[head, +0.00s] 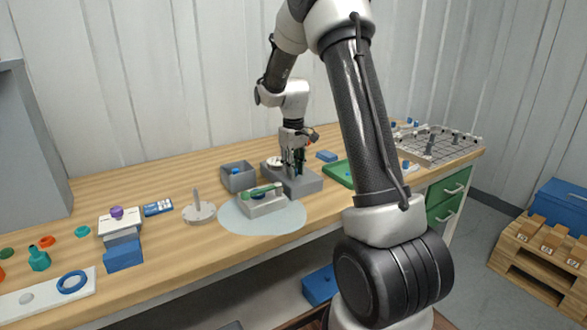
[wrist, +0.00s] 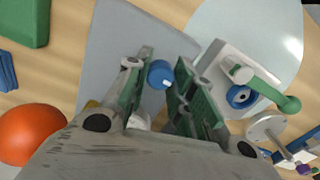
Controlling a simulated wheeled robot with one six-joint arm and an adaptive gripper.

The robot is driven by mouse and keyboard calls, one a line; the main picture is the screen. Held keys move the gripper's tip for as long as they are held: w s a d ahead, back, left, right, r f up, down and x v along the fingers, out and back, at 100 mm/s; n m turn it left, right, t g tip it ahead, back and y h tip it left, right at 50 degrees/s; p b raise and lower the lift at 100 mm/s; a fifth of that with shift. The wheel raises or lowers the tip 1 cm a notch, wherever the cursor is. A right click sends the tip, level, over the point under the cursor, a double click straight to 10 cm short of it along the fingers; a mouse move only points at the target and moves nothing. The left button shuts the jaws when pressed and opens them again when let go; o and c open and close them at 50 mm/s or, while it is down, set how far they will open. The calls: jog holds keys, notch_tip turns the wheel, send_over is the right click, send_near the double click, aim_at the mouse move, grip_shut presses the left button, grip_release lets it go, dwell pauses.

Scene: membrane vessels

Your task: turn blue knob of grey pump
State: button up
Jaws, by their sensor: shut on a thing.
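The grey pump (head: 308,183) stands on the wooden bench near the middle of the head view. Its flat grey body (wrist: 118,38) fills the upper middle of the wrist view. The blue knob (wrist: 160,75) lies between the green-padded fingers of my gripper (wrist: 158,72). My gripper is shut on the knob, pointing down at the pump. In the head view my gripper (head: 292,166) is over the pump and hides the knob.
Left of the pump are a grey open box (head: 238,179) and a device with a green lever (head: 262,203) on a pale round mat (head: 233,220). A green tray (head: 338,172) lies close on the right. An orange round thing (wrist: 30,136) shows in the wrist view.

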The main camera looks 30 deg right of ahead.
jog(key=shift+w+r, duration=0.1)
dwell(0.4)
jog(key=o, duration=1.1)
jog(key=shift+c, duration=0.2)
notch_tip(320, 180, up, 12)
jog(key=s+a+r+m+t, duration=0.1)
jog(key=s+a+r+t, duration=0.1)
jog(key=s, duration=1.3)
jog(key=s+a+r+m+t, duration=0.1)
jog(key=s+a, duration=0.4)
jog(key=s, duration=1.1)
jog(key=shift+r+m+t, duration=0.3)
jog(key=shift+r+t, duration=0.4)
